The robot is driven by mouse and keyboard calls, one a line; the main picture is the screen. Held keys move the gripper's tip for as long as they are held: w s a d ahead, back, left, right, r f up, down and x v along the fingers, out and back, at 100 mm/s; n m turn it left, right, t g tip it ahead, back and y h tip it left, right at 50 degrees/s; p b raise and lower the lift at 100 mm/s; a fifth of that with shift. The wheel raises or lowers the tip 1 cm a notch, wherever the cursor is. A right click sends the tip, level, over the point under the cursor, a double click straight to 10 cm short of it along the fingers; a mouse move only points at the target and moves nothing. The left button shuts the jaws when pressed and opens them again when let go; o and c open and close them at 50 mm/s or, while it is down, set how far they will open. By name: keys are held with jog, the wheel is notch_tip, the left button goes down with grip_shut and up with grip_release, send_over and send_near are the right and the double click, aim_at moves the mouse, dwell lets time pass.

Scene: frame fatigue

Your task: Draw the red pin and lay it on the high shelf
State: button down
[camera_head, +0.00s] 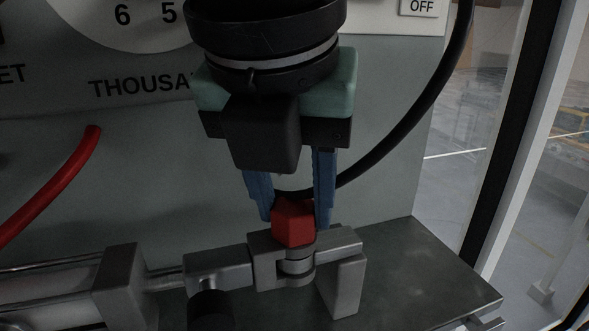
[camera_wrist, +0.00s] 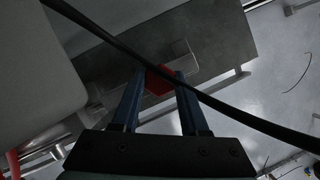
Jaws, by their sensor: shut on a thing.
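The red pin (camera_head: 294,224) shows as a red hexagonal head on top of a grey metal clevis joint (camera_head: 263,262). A grey cylindrical part shows in the joint's gap below the head. My gripper (camera_head: 295,215) points down with its blue fingers on either side of the red head, shut on it. In the wrist view the red head (camera_wrist: 158,80) sits between the fingertips of my gripper (camera_wrist: 160,78). How far the pin sits in the joint is hidden. No high shelf can be made out in either view.
A black cable (camera_head: 425,105) curves behind my gripper and crosses the wrist view. A red hose (camera_head: 60,190) is at the left. A grey machine panel (camera_head: 140,180) stands close behind. The metal plate (camera_head: 420,270) is bare at right, beside a glazed frame.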

aim_at(294, 208)
jog(key=shift+r+p, duration=2.9)
jog(key=shift+r, duration=0.05)
jog(key=shift+r, duration=0.25)
jog(key=shift+r, duration=1.95)
